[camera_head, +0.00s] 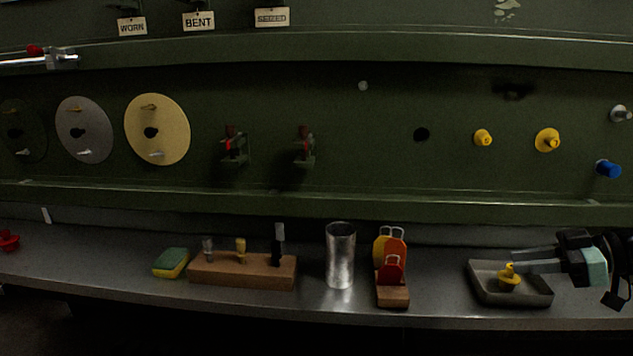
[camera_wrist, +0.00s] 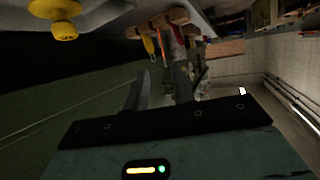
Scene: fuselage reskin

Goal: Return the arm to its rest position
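My gripper (camera_head: 514,260) is at the lower right of the head view, reaching in from the right edge, with its fingers pointing left over the grey tray (camera_head: 549,299). In the wrist view the two fingers of my gripper (camera_wrist: 160,75) stand apart with nothing between them. A yellow plug (camera_head: 508,279) is in the tray, just below the fingertips in the head view. A yellow plug also shows at the upper left of the wrist view (camera_wrist: 64,28), apart from the fingers. The rest of my arm is mostly cut off by the right edge.
The shelf (camera_head: 440,313) also holds a red and yellow tag holder (camera_head: 393,298), a metal cup (camera_head: 340,256), a wooden block with tools (camera_head: 240,272) and a sponge (camera_head: 171,263). The green panel (camera_head: 360,140) rises behind, with yellow plugs (camera_head: 547,140) and a blue plug (camera_head: 608,169).

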